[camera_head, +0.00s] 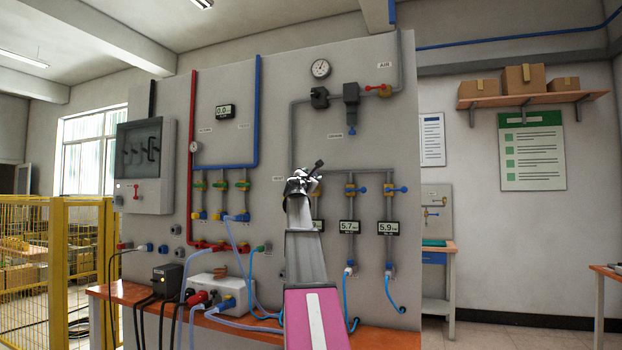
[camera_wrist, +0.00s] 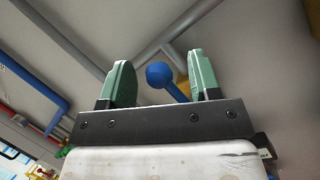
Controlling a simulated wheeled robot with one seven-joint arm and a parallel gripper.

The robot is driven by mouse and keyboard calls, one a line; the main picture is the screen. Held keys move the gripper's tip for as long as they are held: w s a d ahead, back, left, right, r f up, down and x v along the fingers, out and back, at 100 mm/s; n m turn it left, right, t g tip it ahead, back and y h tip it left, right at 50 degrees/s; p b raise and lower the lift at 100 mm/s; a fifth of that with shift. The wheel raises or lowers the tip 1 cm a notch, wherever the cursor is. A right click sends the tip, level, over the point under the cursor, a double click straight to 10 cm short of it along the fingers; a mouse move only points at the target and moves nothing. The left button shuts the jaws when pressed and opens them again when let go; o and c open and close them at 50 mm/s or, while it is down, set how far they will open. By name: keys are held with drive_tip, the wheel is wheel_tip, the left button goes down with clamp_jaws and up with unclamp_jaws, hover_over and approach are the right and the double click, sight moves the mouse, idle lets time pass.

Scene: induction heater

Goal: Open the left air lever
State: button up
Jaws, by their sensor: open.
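In the wrist view a blue lever with a round knob (camera_wrist: 160,75) shows between the two green fingers of my gripper (camera_wrist: 159,62). The fingers are open and stand apart, with a gap on each side of the knob in this view. A bit of yellow valve body shows behind the lever. In the head view my gripper (camera_head: 312,174) is in front of the left air line and hides its lever. The middle air lever (camera_head: 361,189) and right air lever (camera_head: 400,189) are blue and point sideways to the right.
Grey pipes and a grey panel (camera_head: 270,100) stand close behind my gripper. Two pressure displays (camera_head: 349,227) (camera_head: 388,228) sit below the air levers. An orange bench (camera_head: 375,338) with hoses and boxes runs along the panel's foot.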

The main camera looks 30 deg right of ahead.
drive_tip(key=v, duration=1)
drive_tip(key=shift+a, duration=0.25)
drive_tip(key=shift+s+f, duration=0.15)
